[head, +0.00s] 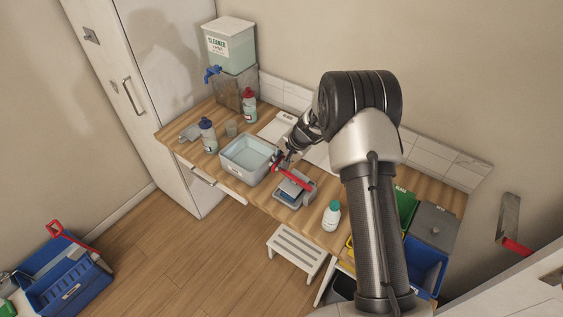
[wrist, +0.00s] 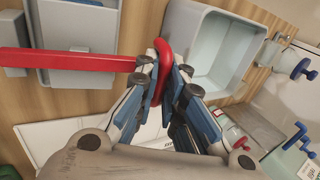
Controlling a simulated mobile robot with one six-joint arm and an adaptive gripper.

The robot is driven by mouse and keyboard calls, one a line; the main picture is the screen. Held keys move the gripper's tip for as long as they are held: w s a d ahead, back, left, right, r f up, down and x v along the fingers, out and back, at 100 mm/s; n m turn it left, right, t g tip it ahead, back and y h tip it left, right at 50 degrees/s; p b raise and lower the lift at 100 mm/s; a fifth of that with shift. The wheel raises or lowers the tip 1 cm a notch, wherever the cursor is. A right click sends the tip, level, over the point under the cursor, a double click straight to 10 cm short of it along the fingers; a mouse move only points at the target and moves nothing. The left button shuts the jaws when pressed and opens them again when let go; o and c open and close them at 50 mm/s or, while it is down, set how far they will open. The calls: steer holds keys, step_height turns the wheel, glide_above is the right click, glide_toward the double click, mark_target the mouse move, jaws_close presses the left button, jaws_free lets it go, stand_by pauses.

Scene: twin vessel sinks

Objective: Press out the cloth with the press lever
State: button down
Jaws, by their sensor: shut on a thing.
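The press (head: 293,190) is a grey tray-like unit on the wooden counter, right of the grey basin. Its red press lever (head: 291,179) lies across it; in the wrist view the lever (wrist: 80,60) runs level over the grey press body (wrist: 48,30) and ends in a red rounded grip. My gripper (wrist: 165,72) is shut on that rounded end, with fingers on both sides of it. In the head view my gripper (head: 277,163) is at the lever's upper left end. I cannot make out the cloth for certain.
The grey basin (head: 230,166) stands close to my gripper's left. Bottles (head: 208,135), a cleaner dispenser (head: 229,46) with a blue tap and a white-capped bottle (head: 331,216) stand on the counter.

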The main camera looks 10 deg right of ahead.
mark_target(292, 175)
steer(key=shift+s+a+f, duration=0.1)
steer(key=shift+a+f, duration=0.05)
steer(key=shift+f, duration=0.35)
steer(key=c, duration=1.7)
jaws_free()
steer(key=shift+r, duration=0.15)
steer(key=shift+r, duration=0.1)
steer(key=v, duration=1.1)
steer(key=shift+d+r, duration=0.25)
steer(key=shift+r, duration=0.1)
